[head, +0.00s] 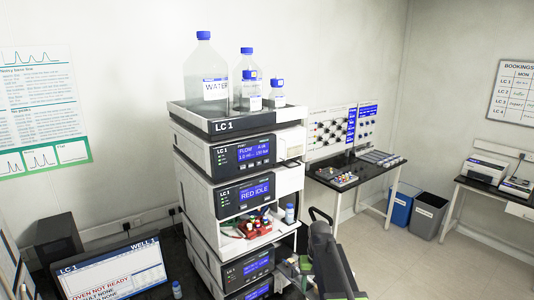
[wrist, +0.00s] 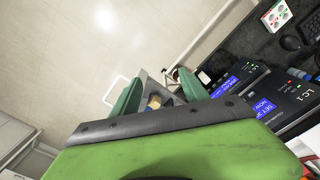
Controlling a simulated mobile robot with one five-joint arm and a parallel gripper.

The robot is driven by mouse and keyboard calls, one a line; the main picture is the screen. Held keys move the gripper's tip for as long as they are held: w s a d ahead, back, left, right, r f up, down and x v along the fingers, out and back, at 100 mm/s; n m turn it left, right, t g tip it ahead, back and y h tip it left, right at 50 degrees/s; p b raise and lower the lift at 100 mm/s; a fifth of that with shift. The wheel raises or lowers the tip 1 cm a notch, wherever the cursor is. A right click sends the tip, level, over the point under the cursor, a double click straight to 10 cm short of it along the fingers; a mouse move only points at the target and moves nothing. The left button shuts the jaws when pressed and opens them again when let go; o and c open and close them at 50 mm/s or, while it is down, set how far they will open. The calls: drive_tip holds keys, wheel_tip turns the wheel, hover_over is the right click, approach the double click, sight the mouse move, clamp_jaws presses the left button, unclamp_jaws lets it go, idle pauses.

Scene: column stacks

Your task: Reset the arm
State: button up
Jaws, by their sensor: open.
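My gripper (wrist: 158,88) shows in the wrist view with its two green fingers apart. A small tan and blue thing (wrist: 154,103) shows in the gap between them; I cannot tell what it is or whether it touches a finger. In the head view my arm (head: 327,255) is folded at the lower middle, in front of the right side of the LC 1 stack (head: 222,160). The gripper end is low beside the stack there, and its fingers are hard to make out.
Bottles, one marked WATER (head: 206,75), stand on top of the stack. An open shelf holds a red tray (head: 245,227) of small items and a blue-capped bottle (head: 290,214). A monitor (head: 115,270) is at lower left. Bins (head: 428,215) and benches stand right, with clear floor between.

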drive_tip(key=s+f+b, duration=1.4)
drive_tip(key=f+b, duration=0.3)
drive_tip(key=f, duration=0.1)
drive_tip(key=shift+s+d+f, duration=0.15)
drive_tip(key=shift+s+f, duration=0.1)
drive_tip(key=shift+s, duration=0.15)
drive_tip(key=shift+c, duration=0.4)
